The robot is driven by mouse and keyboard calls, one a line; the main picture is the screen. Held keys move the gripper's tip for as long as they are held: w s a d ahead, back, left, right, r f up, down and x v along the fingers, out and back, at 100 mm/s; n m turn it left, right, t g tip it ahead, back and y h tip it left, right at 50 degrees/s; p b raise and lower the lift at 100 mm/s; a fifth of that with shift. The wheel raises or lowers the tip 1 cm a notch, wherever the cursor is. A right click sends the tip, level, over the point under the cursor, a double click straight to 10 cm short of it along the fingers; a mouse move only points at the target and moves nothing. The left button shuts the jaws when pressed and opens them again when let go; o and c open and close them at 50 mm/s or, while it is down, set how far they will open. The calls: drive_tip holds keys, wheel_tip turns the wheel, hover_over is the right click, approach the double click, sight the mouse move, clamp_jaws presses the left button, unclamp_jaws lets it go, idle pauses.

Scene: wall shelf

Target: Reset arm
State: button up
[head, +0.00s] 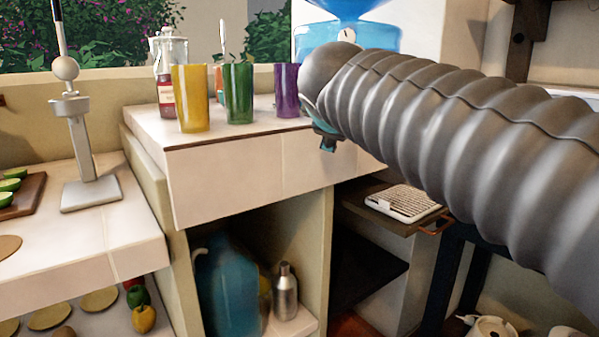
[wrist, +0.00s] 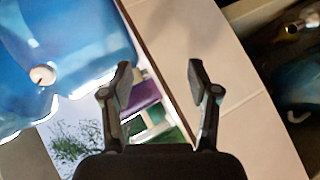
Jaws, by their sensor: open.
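My arm, in a grey ribbed sleeve, crosses the right half of the head view. Only a small dark part of my gripper (head: 325,140) shows at its end, just right of the purple cup (head: 287,91). In the wrist view both fingers of my gripper (wrist: 160,78) are spread, with nothing held between them. The purple cup also shows past the left finger in the wrist view (wrist: 145,93). A green cup (head: 238,93) and a yellow cup (head: 190,98) stand upright to its left on the white tiled counter (head: 225,185).
A blue water dispenser (head: 385,38) stands behind my arm; it fills the left of the wrist view (wrist: 60,50). A glass jar (head: 167,90) is behind the yellow cup. A lever press (head: 90,190) stands left. A dark shelf (head: 365,215) holds a white slatted item (head: 402,203).

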drive_tip(key=s+d+f+m+g, duration=0.2)
drive_tip(key=s+d+f+m, duration=0.1)
drive_tip(key=s+f, duration=0.5)
drive_tip(key=s+d+f+m+g+y, duration=0.1)
drive_tip(key=s+d+f+m+g, duration=0.2)
drive_tip(key=f, duration=1)
drive_tip(key=s+d+f+m+g, duration=0.2)
drive_tip(key=s+f+m, duration=0.5)
drive_tip(key=s+f, duration=0.4)
drive_tip(key=shift+s+d+g+y, duration=0.35)
drive_tip(key=shift+s+d, duration=0.3)
drive_tip(key=shift+s, duration=0.7)
